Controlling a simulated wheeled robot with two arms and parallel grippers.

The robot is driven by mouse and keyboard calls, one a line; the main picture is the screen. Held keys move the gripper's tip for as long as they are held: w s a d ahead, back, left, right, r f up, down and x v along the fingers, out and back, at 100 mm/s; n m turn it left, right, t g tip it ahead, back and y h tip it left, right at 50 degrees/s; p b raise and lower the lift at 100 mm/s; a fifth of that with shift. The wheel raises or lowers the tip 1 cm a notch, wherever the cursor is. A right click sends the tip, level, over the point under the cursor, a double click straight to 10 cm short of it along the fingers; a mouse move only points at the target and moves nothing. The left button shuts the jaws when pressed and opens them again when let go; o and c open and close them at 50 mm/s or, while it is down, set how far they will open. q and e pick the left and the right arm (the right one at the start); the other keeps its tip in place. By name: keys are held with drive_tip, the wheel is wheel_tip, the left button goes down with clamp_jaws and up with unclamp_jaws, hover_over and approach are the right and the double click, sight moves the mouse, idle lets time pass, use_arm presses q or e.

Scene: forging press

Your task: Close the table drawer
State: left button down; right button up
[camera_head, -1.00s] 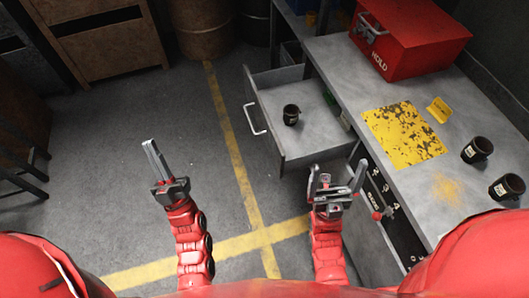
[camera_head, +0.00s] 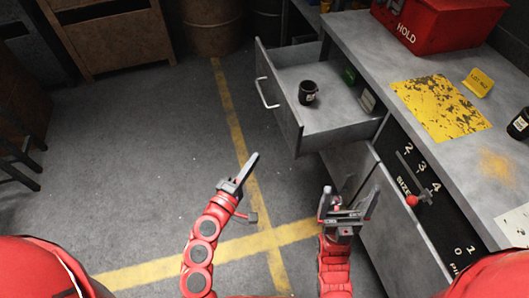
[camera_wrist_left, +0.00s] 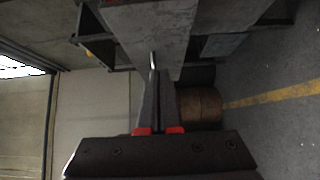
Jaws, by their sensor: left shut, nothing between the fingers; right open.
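The table drawer (camera_head: 292,117) is pulled out to the left from the grey table (camera_head: 352,38). A bar handle (camera_head: 266,93) is on its front, and a dark mug (camera_head: 308,92) and a green item (camera_head: 349,75) are inside. My left gripper (camera_head: 252,160) is shut and empty, below and left of the drawer front, apart from it in the head view. In the left wrist view the shut fingers (camera_wrist_left: 155,100) point toward a grey panel (camera_wrist_left: 150,28), likely the drawer front. My right gripper (camera_head: 348,203) is open and empty, below the drawer and beside the table's lower front.
A red box (camera_head: 440,22) marked HOLD, a yellow worn plate (camera_head: 440,106) and a yellow tag (camera_head: 479,82) are on the tabletop. A red-knobbed lever (camera_head: 412,200) sticks out of the table front. The floor left of the drawer is free.

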use_arm(q)
drive_tip(key=p, duration=0.2)
approach(287, 126)
drive_tip(key=w+a, duration=0.1)
drive_tip(key=w, duration=0.2)
drive_tip(key=w+d, duration=0.2)
drive_tip(key=shift+d+f, duration=0.15)
drive_tip(key=shift+d, duration=0.25)
drive_tip(key=shift+w+d, duration=0.15)
drive_tip(key=shift+d, duration=0.25)
